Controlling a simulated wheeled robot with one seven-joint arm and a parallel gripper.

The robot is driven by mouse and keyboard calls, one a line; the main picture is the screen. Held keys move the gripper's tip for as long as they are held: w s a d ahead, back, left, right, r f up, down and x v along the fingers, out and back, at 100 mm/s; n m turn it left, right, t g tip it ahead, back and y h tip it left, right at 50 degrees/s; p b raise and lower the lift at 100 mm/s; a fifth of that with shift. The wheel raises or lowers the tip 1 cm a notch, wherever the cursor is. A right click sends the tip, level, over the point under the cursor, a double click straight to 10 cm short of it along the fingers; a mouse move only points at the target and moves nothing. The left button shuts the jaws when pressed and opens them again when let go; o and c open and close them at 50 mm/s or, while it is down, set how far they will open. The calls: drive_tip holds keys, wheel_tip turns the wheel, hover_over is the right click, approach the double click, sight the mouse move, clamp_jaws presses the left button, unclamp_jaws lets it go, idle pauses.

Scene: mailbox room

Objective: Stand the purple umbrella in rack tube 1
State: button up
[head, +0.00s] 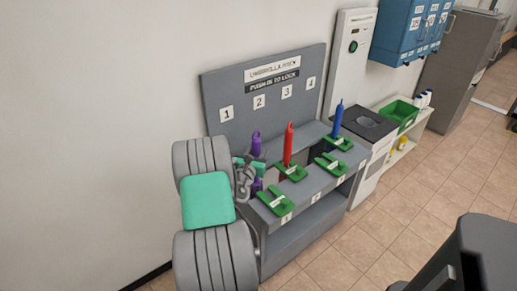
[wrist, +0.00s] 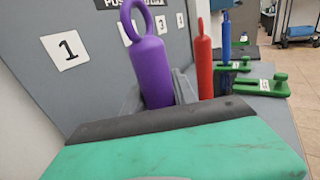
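The purple umbrella (head: 256,143) stands upright at the left end of the grey rack, near the "1" side. Its loop handle and thick grip show in the wrist view (wrist: 152,70). My gripper (head: 246,176) is around its shaft, with grey fingers on both sides and purple showing above and below. The fingers look closed on it, though their tips are partly hidden. The rack (head: 305,215) has plates 1 to 4 on its back panel and green latches along its front. The mouth of tube 1 and the umbrella's lower end are hidden, so I cannot tell how deep it sits.
A red umbrella (head: 288,146) and a blue umbrella (head: 338,118) stand upright in the rack to the right. The tube 1 latch (head: 275,203) is close to my gripper. A white cabinet (head: 347,62) stands beyond the rack. Tiled floor is open in front.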

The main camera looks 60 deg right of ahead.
drive_tip(key=o, duration=0.5)
drive_tip(key=shift+c, duration=0.2)
drive_tip(key=s+a, duration=0.1)
drive_tip(key=a, duration=0.6)
drive_tip(key=shift+a, duration=0.4)
